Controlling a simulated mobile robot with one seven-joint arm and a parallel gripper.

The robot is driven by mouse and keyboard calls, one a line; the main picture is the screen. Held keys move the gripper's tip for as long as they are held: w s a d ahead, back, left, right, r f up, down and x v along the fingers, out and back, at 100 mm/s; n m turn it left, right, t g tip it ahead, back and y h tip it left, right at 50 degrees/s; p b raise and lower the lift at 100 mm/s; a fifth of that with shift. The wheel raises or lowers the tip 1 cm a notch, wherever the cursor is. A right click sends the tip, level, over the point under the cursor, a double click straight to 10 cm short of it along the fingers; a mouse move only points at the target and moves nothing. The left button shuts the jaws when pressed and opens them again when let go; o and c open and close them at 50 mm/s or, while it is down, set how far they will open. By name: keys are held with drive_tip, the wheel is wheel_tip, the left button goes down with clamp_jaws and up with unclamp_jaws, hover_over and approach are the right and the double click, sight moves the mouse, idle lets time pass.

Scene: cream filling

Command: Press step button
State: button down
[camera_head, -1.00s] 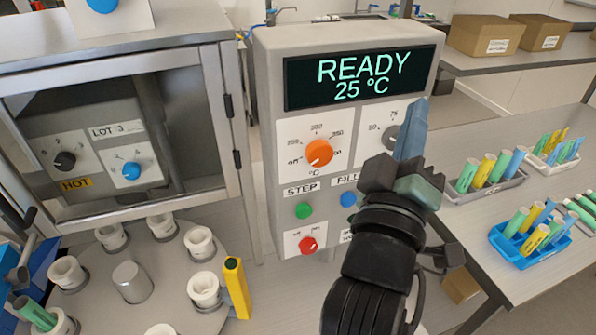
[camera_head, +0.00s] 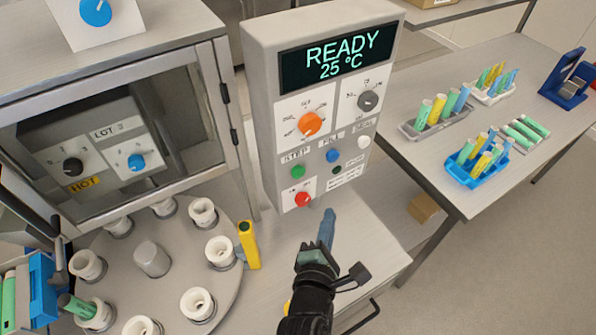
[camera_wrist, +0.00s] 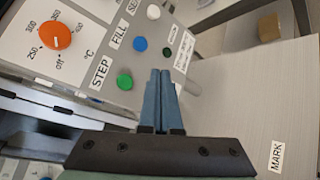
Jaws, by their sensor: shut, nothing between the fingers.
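The green STEP button (camera_head: 298,171) is on the grey control panel (camera_head: 259,110), left of the blue FILL button (camera_head: 332,155) and above a red knob (camera_head: 302,199). The panel's display reads READY 25 °C. My gripper (camera_head: 327,226) is shut and empty, in front of and below the panel in the head view. The fingers (camera_wrist: 160,95) lie side by side and appear apart from the button.
A round carousel (camera_head: 175,290) with several white cups stands at left, below a glass-fronted cabinet (camera_head: 150,50). A yellow post (camera_head: 249,246) stands between carousel and panel. Racks of coloured tubes, including a blue rack (camera_head: 470,176), are on the right table.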

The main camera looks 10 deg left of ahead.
sight(298, 172)
drive_tip(key=shift+w, duration=0.1)
drive_tip(key=w+a+b, duration=0.5)
drive_tip(key=w+b, duration=0.1)
drive_tip(key=w, duration=0.1)
drive_tip(key=shift+a, duration=0.15)
idle(2.1)
drive_tip(key=shift+w+a, duration=0.2)
drive_tip(key=shift+w, duration=0.15)
